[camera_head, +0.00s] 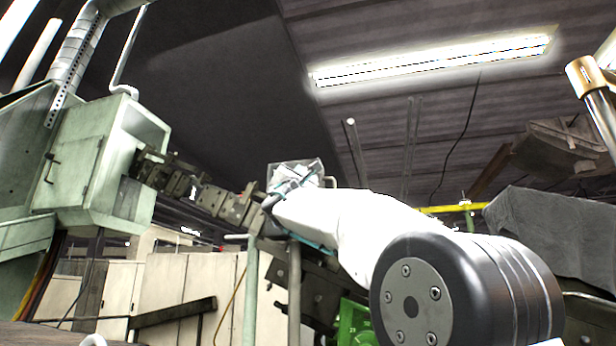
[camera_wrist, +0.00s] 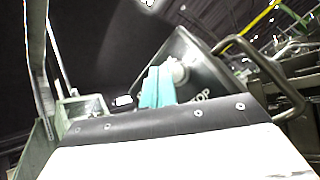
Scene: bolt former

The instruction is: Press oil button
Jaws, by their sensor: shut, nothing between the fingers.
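A dark control panel (camera_wrist: 205,68) stands tilted just beyond my gripper in the wrist view. A pale round knob (camera_wrist: 179,72) is on it, right beside the fingertips; I cannot tell whether they touch. I cannot tell which control is the oil button. My gripper (camera_wrist: 158,80) has teal fingers, shut and empty, in front of the panel. In the head view a grey box (camera_head: 296,168), seemingly the same panel, shows behind the end of my white arm, and the fingers are mostly hidden.
A bent dark handle (camera_wrist: 268,72) sticks out at the panel's right. A pale green machine cabinet (camera_head: 100,165) stands at the left, with a dark metal beam (camera_head: 205,195) running from it towards the panel. Posts (camera_head: 294,290) stand below the panel.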

